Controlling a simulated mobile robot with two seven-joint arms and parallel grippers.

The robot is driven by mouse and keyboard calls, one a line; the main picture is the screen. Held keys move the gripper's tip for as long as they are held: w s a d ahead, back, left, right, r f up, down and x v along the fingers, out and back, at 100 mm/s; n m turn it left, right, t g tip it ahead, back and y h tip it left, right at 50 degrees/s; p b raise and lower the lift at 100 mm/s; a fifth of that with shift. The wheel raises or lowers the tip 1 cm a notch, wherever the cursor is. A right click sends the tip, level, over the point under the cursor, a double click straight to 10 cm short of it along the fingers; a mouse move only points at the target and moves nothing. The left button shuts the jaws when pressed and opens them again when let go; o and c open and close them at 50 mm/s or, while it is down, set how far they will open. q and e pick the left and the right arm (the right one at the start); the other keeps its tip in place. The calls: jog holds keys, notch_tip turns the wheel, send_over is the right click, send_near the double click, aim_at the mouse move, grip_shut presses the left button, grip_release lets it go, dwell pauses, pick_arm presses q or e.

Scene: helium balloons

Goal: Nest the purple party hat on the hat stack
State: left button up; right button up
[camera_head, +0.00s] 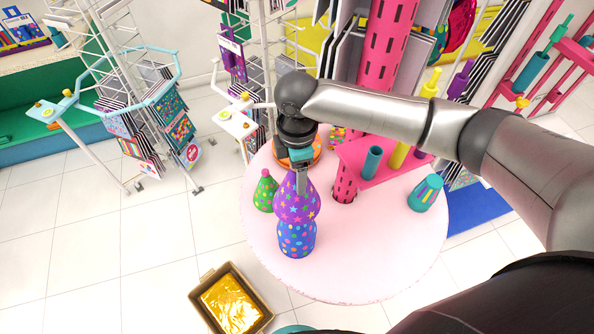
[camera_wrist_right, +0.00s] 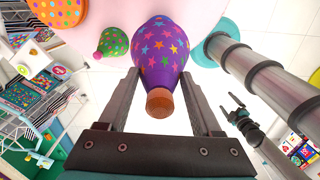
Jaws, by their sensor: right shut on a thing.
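The purple party hat (camera_head: 296,207) has coloured stars and an orange tip, which shows in the right wrist view (camera_wrist_right: 160,103). My right gripper (camera_head: 302,184) is shut on its upper part, one finger on each side. The hat points upward. It is directly above the blue dotted hat stack (camera_head: 297,240) on the pink round table (camera_head: 370,265), and its lower edge overlaps the stack's top. I cannot tell whether they touch. The stack is hidden in the right wrist view. A dark gripper, apparently my left (camera_wrist_right: 238,108), shows small there; its opening is unclear.
A green dotted hat (camera_head: 265,192) stands just left of the purple hat. A pink stand with coloured tubes (camera_head: 372,163) is behind. A gold-filled tray (camera_head: 232,300) lies on the floor at front left.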

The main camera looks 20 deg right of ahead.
aim_at(297, 198)
jog(key=shift+f+b, duration=2.65)
jog(key=shift+f, duration=2.6)
jog(key=o, duration=1.5)
notch_tip(297, 198, up, 15)
jog(key=shift+r, duration=0.1)
